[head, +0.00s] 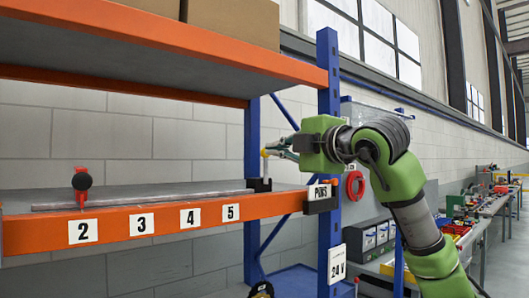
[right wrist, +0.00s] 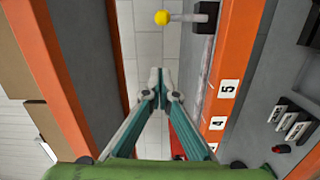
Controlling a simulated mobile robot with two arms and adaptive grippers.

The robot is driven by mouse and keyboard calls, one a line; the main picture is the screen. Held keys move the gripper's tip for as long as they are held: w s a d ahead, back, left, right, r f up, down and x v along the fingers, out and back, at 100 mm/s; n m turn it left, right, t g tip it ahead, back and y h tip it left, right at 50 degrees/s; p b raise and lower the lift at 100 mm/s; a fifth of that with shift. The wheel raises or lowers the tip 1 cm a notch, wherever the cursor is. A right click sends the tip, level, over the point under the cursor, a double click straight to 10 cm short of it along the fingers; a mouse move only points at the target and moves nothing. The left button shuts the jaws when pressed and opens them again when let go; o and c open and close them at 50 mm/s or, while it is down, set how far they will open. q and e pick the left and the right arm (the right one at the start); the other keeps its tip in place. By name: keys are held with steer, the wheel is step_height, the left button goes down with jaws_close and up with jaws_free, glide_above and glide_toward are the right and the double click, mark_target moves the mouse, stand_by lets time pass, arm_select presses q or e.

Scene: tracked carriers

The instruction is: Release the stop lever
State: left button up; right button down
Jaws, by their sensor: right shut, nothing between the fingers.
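The stop lever has a yellow ball knob (head: 264,153) on a short upright rod. Its dark base (head: 259,185) sits at the right end of the metal rail (head: 140,201), near label 5. In the right wrist view the yellow knob (right wrist: 162,18) and its grey rod show at the top. My right gripper (head: 271,152) is close to the knob in the head view, its fingers pointing left. In the right wrist view the gripper (right wrist: 161,78) is shut and empty, with a visible gap between its tips and the knob. My left gripper is out of view.
An orange shelf beam (head: 165,219) carries labels 2 to 5. A red device with a black disc (head: 82,183) stands at its left. A blue rack post (head: 328,130) is close to my right arm. An upper shelf (head: 170,75) hangs above. A workbench with clutter stands at right.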

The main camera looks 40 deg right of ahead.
mark_target(266, 167)
steer(key=w+d+p, duration=0.4)
steer(key=w+p, duration=0.2)
steer(key=w, duration=0.4)
steer(key=shift+w+f, duration=0.2)
steer(key=shift+f, duration=0.05)
steer(key=shift+w+a, duration=0.1)
